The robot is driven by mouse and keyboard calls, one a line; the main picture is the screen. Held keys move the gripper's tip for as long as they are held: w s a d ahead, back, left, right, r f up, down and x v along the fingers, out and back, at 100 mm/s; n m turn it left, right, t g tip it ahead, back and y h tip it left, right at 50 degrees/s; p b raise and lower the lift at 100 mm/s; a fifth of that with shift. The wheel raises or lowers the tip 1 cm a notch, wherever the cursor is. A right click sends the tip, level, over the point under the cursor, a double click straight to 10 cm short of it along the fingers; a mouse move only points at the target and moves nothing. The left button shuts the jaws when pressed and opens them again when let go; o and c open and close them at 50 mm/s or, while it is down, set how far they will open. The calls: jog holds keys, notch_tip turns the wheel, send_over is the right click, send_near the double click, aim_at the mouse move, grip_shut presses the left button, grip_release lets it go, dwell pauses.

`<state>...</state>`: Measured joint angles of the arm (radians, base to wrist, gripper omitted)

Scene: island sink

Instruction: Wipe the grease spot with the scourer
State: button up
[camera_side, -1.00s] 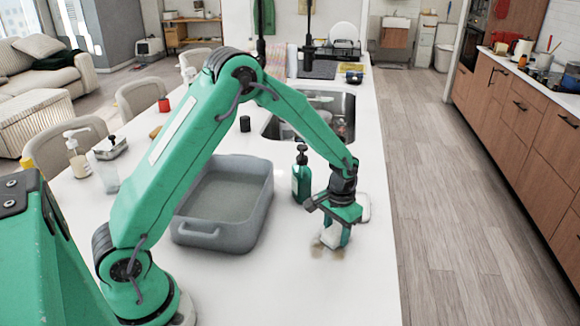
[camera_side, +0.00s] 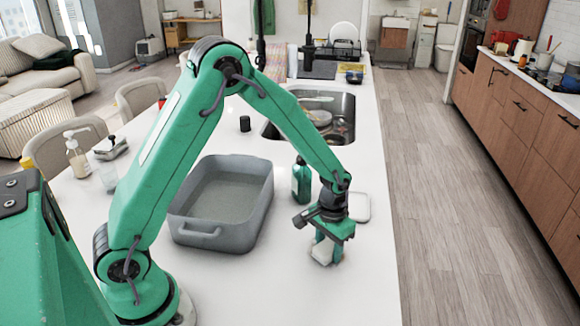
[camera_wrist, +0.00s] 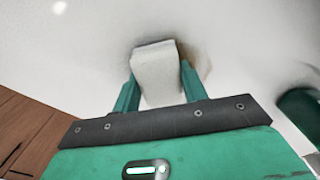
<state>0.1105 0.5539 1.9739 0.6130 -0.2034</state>
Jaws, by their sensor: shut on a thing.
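The scourer (camera_side: 321,253) is a pale, whitish block. My gripper (camera_side: 328,246) is shut on it, with a green finger on each side, low over the white counter. In the wrist view the scourer (camera_wrist: 157,70) stands between the fingertips, its far end at or very near the counter; I cannot tell for certain that it touches. The grease spot (camera_wrist: 199,62) shows as a faint brownish smudge beside the scourer and the right finger. Part of it is hidden behind them, and it can hardly be made out in the side view.
A grey basin (camera_side: 205,236) stands left of my gripper. A green pump bottle (camera_side: 301,181) and a white dish (camera_side: 362,207) are close behind it. The sink (camera_side: 340,106) lies farther back. The counter in front is clear; its right edge drops to the floor.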

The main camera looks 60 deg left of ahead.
jog(key=shift+s+d, duration=0.55)
jog(key=shift+s, duration=0.1)
jog(key=shift+s+a, duration=0.55)
jog(key=shift+a, duration=0.15)
jog(key=w+a, duration=0.2)
jog(key=w, duration=0.1)
jog(key=shift+a+r, duration=0.1)
jog(key=shift+a, duration=0.25)
jog(key=shift+w+a+f, duration=0.2)
jog(key=shift+w+a, duration=0.05)
jog(key=shift+w+a+r, duration=0.2)
jog(key=shift+w+a, duration=1)
jog(key=shift+w, duration=0.05)
notch_tip(320, 180, up, 8)
jog(key=shift+d, duration=0.1)
jog(key=w+d+r+n, duration=0.3)
jog(key=w+d+n, duration=0.3)
jog(key=w+n, duration=0.2)
jog(key=shift+w+d+r, duration=0.3)
jog(key=shift+w+r, duration=0.05)
jog(key=shift+w, duration=0.3)
